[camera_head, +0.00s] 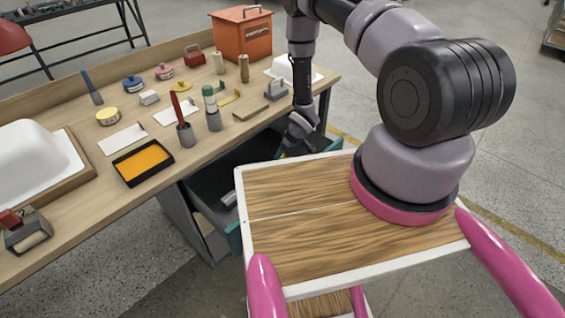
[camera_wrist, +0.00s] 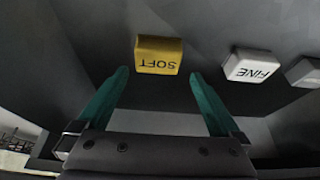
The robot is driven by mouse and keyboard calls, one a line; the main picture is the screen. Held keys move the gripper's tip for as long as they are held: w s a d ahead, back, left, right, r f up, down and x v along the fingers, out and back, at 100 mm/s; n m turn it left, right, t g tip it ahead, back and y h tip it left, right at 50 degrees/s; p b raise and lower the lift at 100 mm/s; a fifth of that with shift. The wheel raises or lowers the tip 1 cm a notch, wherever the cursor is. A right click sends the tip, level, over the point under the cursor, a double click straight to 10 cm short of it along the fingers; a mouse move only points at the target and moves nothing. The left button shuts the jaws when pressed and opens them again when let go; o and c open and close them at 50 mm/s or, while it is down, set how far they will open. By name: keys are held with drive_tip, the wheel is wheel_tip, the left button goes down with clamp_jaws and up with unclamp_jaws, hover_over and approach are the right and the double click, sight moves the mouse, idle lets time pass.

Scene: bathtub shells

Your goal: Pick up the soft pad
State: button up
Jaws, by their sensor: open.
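The soft pad (camera_wrist: 158,55) is a yellow block with the word SOFT on it, upside down in the wrist view. It lies on the dark floor of an open drawer. My gripper (camera_wrist: 160,86) is open, with its two teal fingers pointing towards the pad. The pad is ahead of and between the fingertips, and nothing is held. In the head view my gripper (camera_head: 291,152) reaches down into the drawer (camera_head: 228,218), and its fingertips are mostly hidden by the drawer and my wooden top.
A white block marked FINE (camera_wrist: 252,66) lies to the right of the soft pad, with another pale block (camera_wrist: 304,72) beyond it. The workbench (camera_head: 80,203) above the drawer carries several tools, an orange box (camera_head: 241,36) and a black-rimmed orange tray (camera_head: 143,163).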

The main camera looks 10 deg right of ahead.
drive_tip(key=x, duration=0.5)
drive_tip(key=shift+d+f, duration=0.25)
drive_tip(key=shift+f, duration=0.05)
drive_tip(key=c, duration=1.2)
drive_tip(key=shift+o, duration=0.2)
drive_tip(key=shift+r, duration=0.1)
wheel_tip(320, 180, up, 10)
drive_tip(key=shift+f, duration=0.1)
drive_tip(key=o, duration=0.6)
drive_tip(key=shift+c, duration=0.2)
drive_tip(key=c, duration=0.4)
